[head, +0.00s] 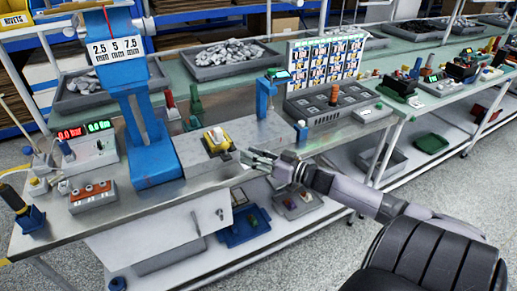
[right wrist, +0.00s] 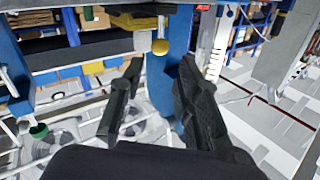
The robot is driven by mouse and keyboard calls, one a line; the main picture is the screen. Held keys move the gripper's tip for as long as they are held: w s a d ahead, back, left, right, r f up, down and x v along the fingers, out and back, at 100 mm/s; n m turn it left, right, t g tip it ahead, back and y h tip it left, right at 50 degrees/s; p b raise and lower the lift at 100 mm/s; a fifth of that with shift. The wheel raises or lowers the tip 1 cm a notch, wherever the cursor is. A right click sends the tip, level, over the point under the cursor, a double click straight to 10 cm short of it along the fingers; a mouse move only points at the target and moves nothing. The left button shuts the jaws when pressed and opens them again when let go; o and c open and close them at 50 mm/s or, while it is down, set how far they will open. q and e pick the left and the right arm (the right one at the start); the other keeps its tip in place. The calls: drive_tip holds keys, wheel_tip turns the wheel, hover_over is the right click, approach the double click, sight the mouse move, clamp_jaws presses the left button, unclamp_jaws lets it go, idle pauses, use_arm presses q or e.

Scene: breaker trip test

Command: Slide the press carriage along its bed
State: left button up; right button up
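The press is a blue column (head: 143,110) with a 2.5, 5, 7.5 mm label at the top. The carriage appears to be the small yellow block (head: 211,147) on the grey metal bed (head: 262,131), right of the column. My right gripper (head: 250,158) is at the bed's front edge, just right of and in front of the carriage. In the right wrist view its fingers (right wrist: 160,66) are apart with nothing between them. A round yellow knob (right wrist: 160,47) shows just beyond the fingertips, apart from them. My left gripper is out of view.
A red-and-green display box (head: 90,150) and a grey switch box (head: 92,197) stand left of the press. A lower shelf holds a blue tray (head: 244,228).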

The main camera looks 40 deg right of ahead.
drive_tip(key=shift+v, duration=0.95)
